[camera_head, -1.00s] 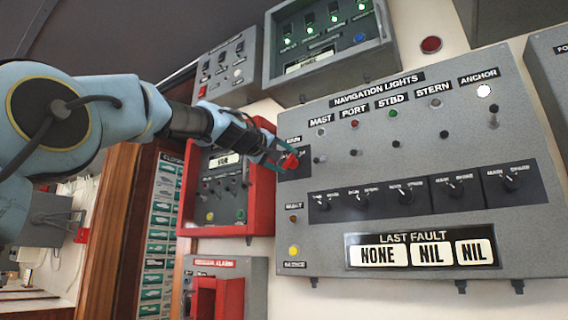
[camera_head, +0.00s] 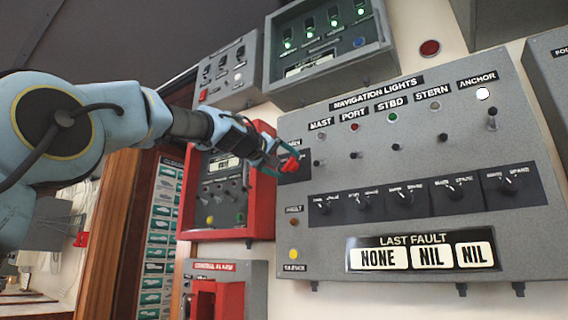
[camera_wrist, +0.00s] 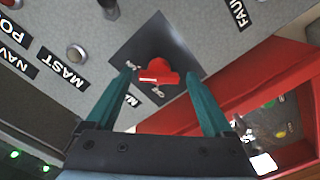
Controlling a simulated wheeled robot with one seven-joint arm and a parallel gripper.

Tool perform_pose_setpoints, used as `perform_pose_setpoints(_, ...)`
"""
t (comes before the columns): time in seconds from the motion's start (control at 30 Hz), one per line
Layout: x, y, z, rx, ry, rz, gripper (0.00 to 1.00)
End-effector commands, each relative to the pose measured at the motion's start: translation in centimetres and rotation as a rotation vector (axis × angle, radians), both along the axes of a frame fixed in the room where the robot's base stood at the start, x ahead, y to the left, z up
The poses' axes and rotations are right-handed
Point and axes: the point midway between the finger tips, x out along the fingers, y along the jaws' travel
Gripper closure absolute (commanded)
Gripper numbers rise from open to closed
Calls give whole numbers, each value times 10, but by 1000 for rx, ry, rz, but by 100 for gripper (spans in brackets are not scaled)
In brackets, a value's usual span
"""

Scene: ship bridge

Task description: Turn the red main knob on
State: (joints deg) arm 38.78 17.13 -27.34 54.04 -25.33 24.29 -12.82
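The red main knob (camera_head: 290,165) sits on a dark square plate at the upper left of the navigation lights panel (camera_head: 400,250). In the wrist view the red knob (camera_wrist: 160,68) shows between and just beyond the fingertips, with white lettering around it that is partly covered. My gripper (camera_head: 278,160) is at the knob in the head view. In the wrist view my gripper (camera_wrist: 158,80) is open, its two teal fingers on either side of the knob with gaps visible. Whether either finger touches the knob cannot be told.
A red-framed box (camera_head: 262,200) stands close to the left of the panel, behind my gripper. Small toggle switches and a row of dark rotary knobs (camera_head: 405,194) are on the panel. Another grey box (camera_head: 330,45) is above.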

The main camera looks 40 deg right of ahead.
Motion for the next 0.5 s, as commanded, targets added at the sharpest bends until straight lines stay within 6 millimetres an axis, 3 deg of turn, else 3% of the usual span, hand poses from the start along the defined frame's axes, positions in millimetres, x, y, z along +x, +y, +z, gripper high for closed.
perform_pose_setpoints(0.33,0,2,1,-3,-1,1,5)
perform_pose_setpoints(0.5,-5,21,-2,-4,-2,3,5)
